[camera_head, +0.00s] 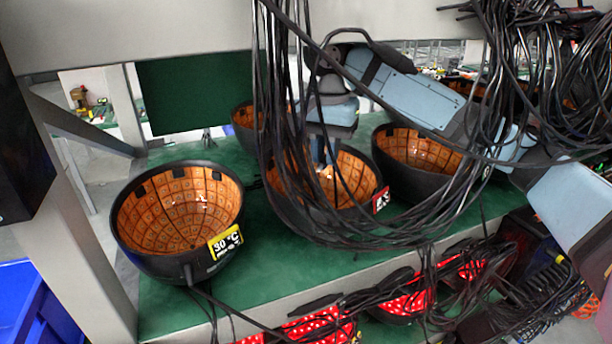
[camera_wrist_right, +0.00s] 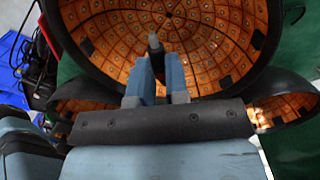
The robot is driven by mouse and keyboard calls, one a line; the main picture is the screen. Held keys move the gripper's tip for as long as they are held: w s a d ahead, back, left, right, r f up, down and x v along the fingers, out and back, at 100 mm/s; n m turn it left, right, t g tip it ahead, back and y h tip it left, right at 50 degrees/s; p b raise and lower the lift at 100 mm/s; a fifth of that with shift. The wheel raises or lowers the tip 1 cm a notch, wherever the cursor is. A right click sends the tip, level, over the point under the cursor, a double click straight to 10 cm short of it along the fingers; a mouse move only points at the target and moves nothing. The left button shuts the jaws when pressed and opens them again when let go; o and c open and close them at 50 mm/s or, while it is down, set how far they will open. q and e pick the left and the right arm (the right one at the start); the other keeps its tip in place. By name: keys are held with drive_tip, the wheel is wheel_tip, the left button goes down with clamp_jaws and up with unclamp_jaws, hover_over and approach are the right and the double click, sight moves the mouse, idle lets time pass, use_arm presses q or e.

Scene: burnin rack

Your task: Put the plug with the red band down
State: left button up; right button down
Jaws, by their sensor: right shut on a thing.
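My right gripper (camera_head: 322,150) reaches down over the middle black bowl (camera_head: 376,190) with its glowing orange tiled inside, partly behind hanging black cables. In the right wrist view the gripper (camera_wrist_right: 160,68) is shut on a small dark grey plug (camera_wrist_right: 153,42), which sticks out beyond the fingertips in front of an orange tiled bowl interior (camera_wrist_right: 205,40). I cannot see a red band on it. Whether the plug touches the bowl, I cannot tell. My left gripper is not in view.
A bowl with a yellow 30 °C label (camera_head: 225,241) stands at left on the green shelf (camera_head: 260,280). Another bowl (camera_head: 420,150) is at right. A thick bundle of black cables (camera_head: 270,90) hangs across the middle. Red spotted things (camera_head: 320,325) sit below the shelf edge.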

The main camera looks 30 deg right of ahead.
sight(324, 160)
drive_tip(key=n, duration=0.1)
drive_tip(key=s+n+b, duration=0.1)
drive_tip(key=n, duration=0.1)
drive_tip(key=a+n, duration=0.1)
drive_tip(key=shift+s+r, duration=0.15)
drive_tip(key=shift+s, duration=0.25)
use_arm(q)
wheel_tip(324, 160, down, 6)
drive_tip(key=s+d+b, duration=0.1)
drive_tip(key=b, duration=0.3)
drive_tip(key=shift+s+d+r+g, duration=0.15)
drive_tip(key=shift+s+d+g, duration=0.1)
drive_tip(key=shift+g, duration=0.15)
use_arm(e)
drive_tip(key=n, duration=0.6)
drive_tip(key=s+a+n, duration=0.1)
drive_tip(key=n, duration=1.1)
drive_tip(key=shift+s+a+r, duration=0.15)
drive_tip(key=shift+s, duration=0.25)
